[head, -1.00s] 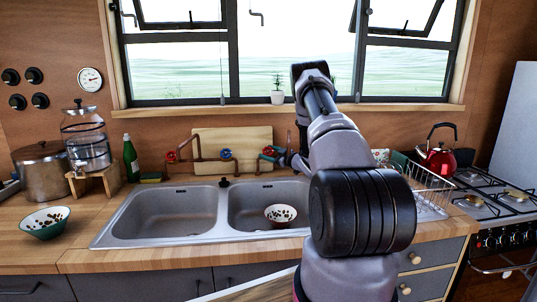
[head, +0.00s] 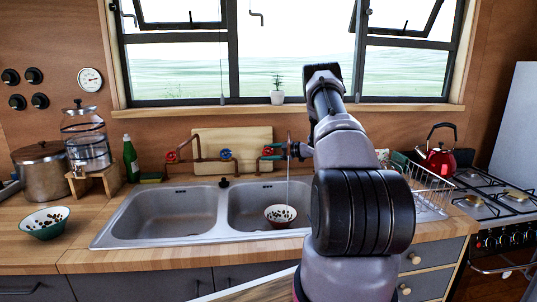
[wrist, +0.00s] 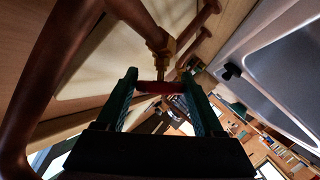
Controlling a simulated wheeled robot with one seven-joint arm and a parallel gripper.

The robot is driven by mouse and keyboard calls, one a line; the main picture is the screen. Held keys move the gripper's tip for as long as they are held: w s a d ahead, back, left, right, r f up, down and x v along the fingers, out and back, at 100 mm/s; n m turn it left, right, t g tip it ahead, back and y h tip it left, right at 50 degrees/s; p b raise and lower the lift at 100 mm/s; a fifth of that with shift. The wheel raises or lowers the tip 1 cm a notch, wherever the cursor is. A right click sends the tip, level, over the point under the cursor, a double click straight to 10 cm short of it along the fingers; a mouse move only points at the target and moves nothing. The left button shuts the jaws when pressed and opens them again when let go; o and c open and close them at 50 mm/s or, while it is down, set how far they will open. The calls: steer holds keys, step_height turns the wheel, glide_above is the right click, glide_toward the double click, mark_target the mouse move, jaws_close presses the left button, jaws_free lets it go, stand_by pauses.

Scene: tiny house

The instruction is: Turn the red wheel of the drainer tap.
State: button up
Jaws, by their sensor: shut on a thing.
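The drainer tap's red wheel (head: 268,152) is on the right-hand copper pipework behind the sink. In the wrist view the red wheel (wrist: 162,87) sits between the two green fingers of my gripper (wrist: 160,80), which is shut on it. In the head view my gripper (head: 296,150) is just right of the wheel, partly hidden by my arm. A thin vertical line like a water stream (head: 288,178) shows beside the gripper, above the right basin.
A patterned bowl (head: 281,215) sits in the right basin of the sink (head: 240,232). A blue wheel (head: 225,154) and another red wheel (head: 171,157) are further left. A wire dish rack (head: 432,190) and red kettle (head: 438,160) stand to the right.

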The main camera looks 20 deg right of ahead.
mark_target(272, 152)
steer(key=o, duration=1.4)
steer(key=shift+d, duration=0.1)
steer(key=v, duration=0.7)
steer(key=shift+s+d, duration=0.1)
steer(key=shift+s, duration=0.05)
